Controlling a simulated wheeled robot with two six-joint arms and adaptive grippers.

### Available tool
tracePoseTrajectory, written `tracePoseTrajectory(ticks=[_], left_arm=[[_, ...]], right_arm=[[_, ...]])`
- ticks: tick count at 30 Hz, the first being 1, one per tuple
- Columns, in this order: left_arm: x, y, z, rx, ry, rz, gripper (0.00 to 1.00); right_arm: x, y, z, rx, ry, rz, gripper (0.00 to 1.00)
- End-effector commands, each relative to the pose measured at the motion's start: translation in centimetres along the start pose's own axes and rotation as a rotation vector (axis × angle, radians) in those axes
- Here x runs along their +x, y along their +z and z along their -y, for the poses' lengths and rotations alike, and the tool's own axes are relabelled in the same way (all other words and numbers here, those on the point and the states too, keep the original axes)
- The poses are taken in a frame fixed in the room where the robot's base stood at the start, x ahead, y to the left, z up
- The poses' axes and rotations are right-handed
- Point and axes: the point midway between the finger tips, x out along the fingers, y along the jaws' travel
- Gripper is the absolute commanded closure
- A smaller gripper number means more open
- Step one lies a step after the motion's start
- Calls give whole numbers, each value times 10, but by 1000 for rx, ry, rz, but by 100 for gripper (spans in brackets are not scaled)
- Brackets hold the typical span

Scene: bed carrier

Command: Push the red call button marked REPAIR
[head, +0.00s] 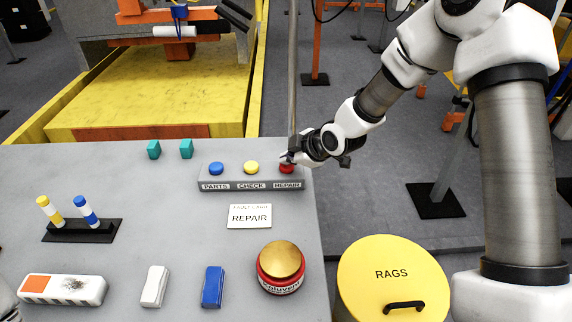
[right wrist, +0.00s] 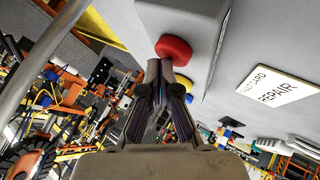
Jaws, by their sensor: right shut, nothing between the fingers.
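The red button (head: 287,169) sits at the right end of a grey call box (head: 247,184), above the label REPAIR. A blue button (head: 216,168) above PARTS and a yellow button (head: 251,167) above CHECK stand to its left. My right gripper (head: 286,158) is shut and empty, with its fingertips right at the red button. In the right wrist view the closed fingertips (right wrist: 162,66) overlap the lower edge of the red button (right wrist: 173,48). I cannot tell whether they touch it.
A card reading REPAIR (head: 249,216) lies in front of the box. A solvent tin (head: 281,268), a blue block (head: 213,287), a white block (head: 155,286) and a marker stand (head: 82,231) are on the table. A yellow RAGS bin (head: 393,280) stands right of it. A thin pole rises behind the gripper.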

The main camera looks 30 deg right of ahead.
Motion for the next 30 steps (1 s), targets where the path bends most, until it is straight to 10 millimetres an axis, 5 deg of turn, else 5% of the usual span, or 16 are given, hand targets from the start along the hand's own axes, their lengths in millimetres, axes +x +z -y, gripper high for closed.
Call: tracePoseTrajectory(ticks=[30], left_arm=[[-24, 0, 0, 0, 0, 0, 60]], right_arm=[[-19, -14, -14, 0, 0, 0, 100]])
